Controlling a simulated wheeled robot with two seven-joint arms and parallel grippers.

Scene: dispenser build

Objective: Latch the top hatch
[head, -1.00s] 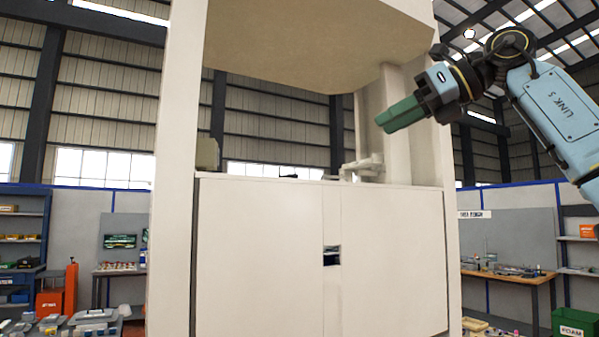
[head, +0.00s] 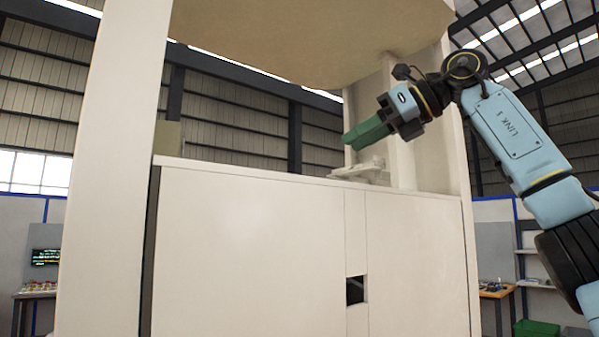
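The dispenser is a tall cream cabinet with a flat front panel (head: 250,240) that has a small dark square opening (head: 355,290). Its large rounded upper body (head: 310,30) hangs over an open gap above the panel. No part clearly shows as the top hatch or its latch. My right gripper (head: 352,141), with green fingers, reaches into the gap from the right. It is above a small pale fitting (head: 362,172) on the panel's top edge, seemingly apart from it. The fingers look close together, but I cannot tell whether they are shut. My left gripper is not in view.
A cream post (head: 115,160) stands at the left and another post (head: 398,150) behind my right gripper. A small greenish box (head: 168,137) sits at the gap's left end. Workbenches and a green bin (head: 537,328) are farther back.

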